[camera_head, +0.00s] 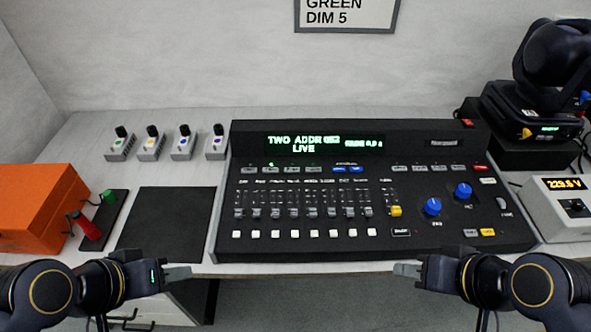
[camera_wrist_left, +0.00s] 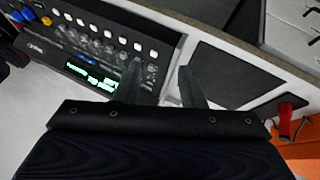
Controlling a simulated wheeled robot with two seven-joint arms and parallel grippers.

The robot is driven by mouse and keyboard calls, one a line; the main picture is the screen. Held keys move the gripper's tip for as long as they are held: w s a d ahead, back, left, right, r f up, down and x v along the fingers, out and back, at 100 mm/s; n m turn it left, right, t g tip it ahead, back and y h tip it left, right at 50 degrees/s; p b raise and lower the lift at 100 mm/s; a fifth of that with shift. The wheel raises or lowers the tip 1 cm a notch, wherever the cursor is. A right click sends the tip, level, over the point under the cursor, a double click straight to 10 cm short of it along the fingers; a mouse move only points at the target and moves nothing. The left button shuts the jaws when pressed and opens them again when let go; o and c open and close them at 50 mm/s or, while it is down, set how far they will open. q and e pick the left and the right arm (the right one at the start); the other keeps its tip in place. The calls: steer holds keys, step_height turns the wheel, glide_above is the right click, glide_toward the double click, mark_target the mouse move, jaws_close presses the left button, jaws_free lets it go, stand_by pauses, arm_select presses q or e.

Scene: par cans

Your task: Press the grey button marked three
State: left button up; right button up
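The black lighting console (camera_head: 222,225) stands on the worktop, its display lit green with "TWO ADDR" and "LIVE". A row of small grey buttons (camera_head: 292,169) runs below the display at the left; their markings are too small to read, so I cannot tell which is three. My left gripper (camera_head: 184,272) is at the worktop's front edge, left of the console, touching nothing visible. In the left wrist view its two fingers (camera_wrist_left: 161,68) stand apart and empty, with the console (camera_wrist_left: 168,45) turned over beyond them. My right gripper (camera_head: 402,269) is in front of the console; its finger gap is hidden.
A black mat (camera_head: 168,215) lies left of the console. An orange case (camera_head: 40,205) and a red-handled lever (camera_head: 86,226) are further left. Several small switch boxes (camera_head: 152,149) stand behind. A moving-head lamp (camera_head: 550,60) and a voltage meter box (camera_head: 558,222) are at the right.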

stand_by(0.4)
arm_select(q)
jaws_close()
stand_by(1.6)
